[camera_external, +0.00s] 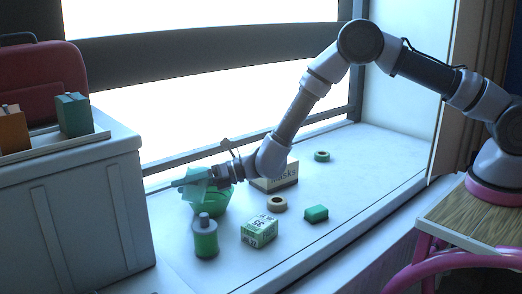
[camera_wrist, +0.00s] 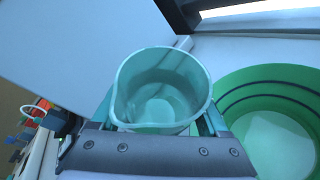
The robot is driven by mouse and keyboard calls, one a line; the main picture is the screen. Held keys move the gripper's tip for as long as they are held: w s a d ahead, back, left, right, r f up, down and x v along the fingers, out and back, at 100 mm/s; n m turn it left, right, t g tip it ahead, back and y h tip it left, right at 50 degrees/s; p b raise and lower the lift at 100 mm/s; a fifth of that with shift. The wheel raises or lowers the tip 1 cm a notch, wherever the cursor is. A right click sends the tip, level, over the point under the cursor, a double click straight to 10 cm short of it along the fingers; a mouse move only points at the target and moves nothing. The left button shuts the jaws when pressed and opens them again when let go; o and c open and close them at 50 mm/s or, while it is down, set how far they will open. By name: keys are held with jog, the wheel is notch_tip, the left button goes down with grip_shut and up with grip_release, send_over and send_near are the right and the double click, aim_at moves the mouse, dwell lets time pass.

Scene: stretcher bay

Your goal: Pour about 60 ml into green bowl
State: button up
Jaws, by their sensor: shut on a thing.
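My gripper (camera_external: 210,177) is shut on a clear, teal-tinted beaker (camera_external: 196,187) with a pouring lip. In the wrist view the beaker (camera_wrist: 160,88) sits between the fingers, and I look down through its open mouth. A paler round patch shows inside; I cannot tell how much liquid it holds. The green bowl (camera_external: 216,207) stands on the sill ledge, below and close to the beaker, partly hidden by it. In the wrist view the bowl (camera_wrist: 232,98) is to the right of the beaker, with a pale bottom and dark rings inside its wall. No stream shows.
A green bottle (camera_external: 205,240) stands just in front of the bowl. A green-white box (camera_external: 260,231), a green block (camera_external: 316,213), a tan tape roll (camera_external: 277,204), a masks box (camera_external: 277,180) and a green roll (camera_external: 322,156) lie to the right. A grey cabinet (camera_external: 75,215) stands left.

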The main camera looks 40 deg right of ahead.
aim_at(188, 200)
jog(key=shift+r, duration=0.1)
jog(key=shift+s+a+r+n, duration=0.1)
jog(key=shift+a+n, duration=0.05)
jog(key=shift+n, duration=0.15)
jog(key=shift+s+a+f+n+h, duration=0.35)
jog(key=shift+a+f+n+h, duration=0.15)
jog(key=shift+f, duration=0.15)
jog(key=shift+s+a+f+n+h, duration=0.2)
jog(key=shift+s+a+n+h, duration=0.25)
jog(key=shift+n, duration=0.25)
jog(key=shift+s+a+f+n+h+b, duration=0.15)
jog(key=shift+a+f+n+h, duration=0.1)
jog(key=shift+f, duration=0.15)
jog(key=shift+s+a+f+n+h+b, duration=0.15)
jog(key=shift+f+n+h, duration=0.1)
jog(key=shift+f, duration=0.15)
jog(key=shift+a+f+n+t, duration=0.2)
jog(key=shift+n+t, duration=0.1)
jog(key=shift+s+a+r+h, duration=0.15)
jog(key=shift+r+h, duration=0.1)
jog(key=shift+h, duration=0.1)
jog(key=shift+s+f+n, duration=0.1)
jog(key=shift+f+n, duration=0.1)
jog(key=shift+n, duration=0.2)
jog(key=shift+a+r+h, duration=0.1)
jog(key=shift+r+h, duration=0.05)
jog(key=shift+h, duration=0.15)
